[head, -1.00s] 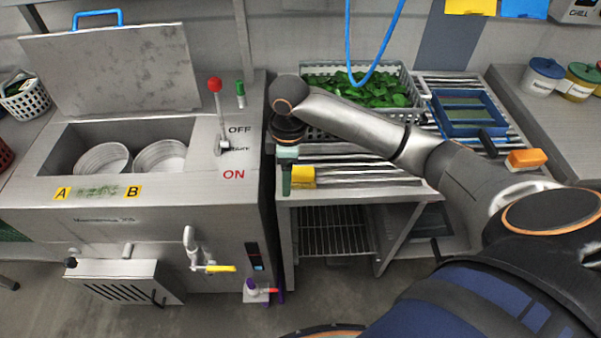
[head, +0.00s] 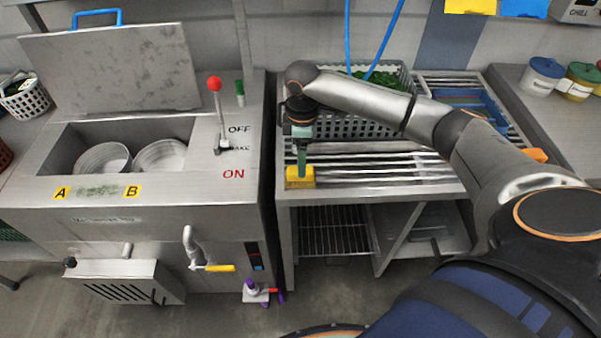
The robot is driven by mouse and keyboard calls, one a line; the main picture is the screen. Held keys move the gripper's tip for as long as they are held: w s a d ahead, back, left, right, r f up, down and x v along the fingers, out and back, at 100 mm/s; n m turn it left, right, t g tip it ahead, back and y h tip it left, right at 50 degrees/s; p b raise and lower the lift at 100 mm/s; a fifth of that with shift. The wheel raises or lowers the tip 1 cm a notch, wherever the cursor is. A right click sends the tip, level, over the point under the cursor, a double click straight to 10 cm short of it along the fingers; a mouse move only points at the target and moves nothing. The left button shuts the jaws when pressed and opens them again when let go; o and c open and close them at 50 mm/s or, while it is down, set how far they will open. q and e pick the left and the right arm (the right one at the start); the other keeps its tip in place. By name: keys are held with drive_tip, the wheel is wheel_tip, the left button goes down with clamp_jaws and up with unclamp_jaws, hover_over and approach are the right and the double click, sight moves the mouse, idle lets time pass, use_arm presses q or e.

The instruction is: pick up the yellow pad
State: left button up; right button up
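The yellow pad (head: 300,178) lies at the front left corner of the slatted steel rack. My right gripper (head: 301,172) points down over it, with its fingertips at the pad's top and rear side. I see the fingers nearly edge-on, so I cannot tell whether they are open or closed on the pad. The pad looks to be resting on the rack. My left gripper is not in view.
A grey basket of greens (head: 370,122) stands behind my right wrist. A blue tray (head: 470,100) and an orange block (head: 537,155) lie to the right. The steel washer (head: 40,200) with its red-knobbed lever (head: 215,85) stands close on the left.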

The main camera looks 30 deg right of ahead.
wheel_tip(320, 180, down, 4)
drive_tip(key=shift+a+f, duration=0.15)
drive_tip(key=shift+f, duration=0.05)
drive_tip(key=shift+c, duration=0.2)
clamp_jaws()
idle(0.4)
